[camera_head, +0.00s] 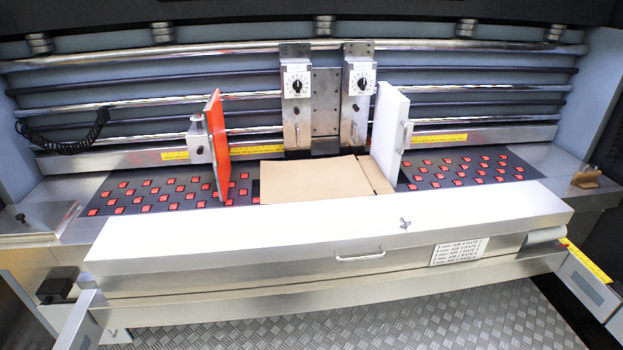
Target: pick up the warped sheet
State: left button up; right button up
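A tan cardboard sheet (312,181) lies on the feed table between the orange-red side guide (217,147) and the white side guide (388,131). Its front part reaches the back edge of the white front ledge. A narrower tan strip (377,176) shows along its right side, by the white guide; I cannot tell whether it is a flap or another sheet. I cannot make out clearly how warped the sheet is. Neither of my grippers is in view.
Two metal gates with dials (296,83) stand behind the sheet. The white front ledge (330,229) is bare except for a small metal knob (405,223). A brown piece (586,178) sits at the far right. The black bed with red squares (160,193) is open on both sides.

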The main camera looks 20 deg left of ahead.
aim_at(339, 178)
jog(key=i+j+u, duration=0.1)
jog(key=i+j, duration=0.25)
jog(key=i+j+u, duration=0.1)
jog(key=i+j, duration=0.15)
jog(key=i, duration=0.2)
jog(key=i+j+u, duration=0.1)
jog(key=i+j, duration=0.15)
jog(key=i, duration=0.2)
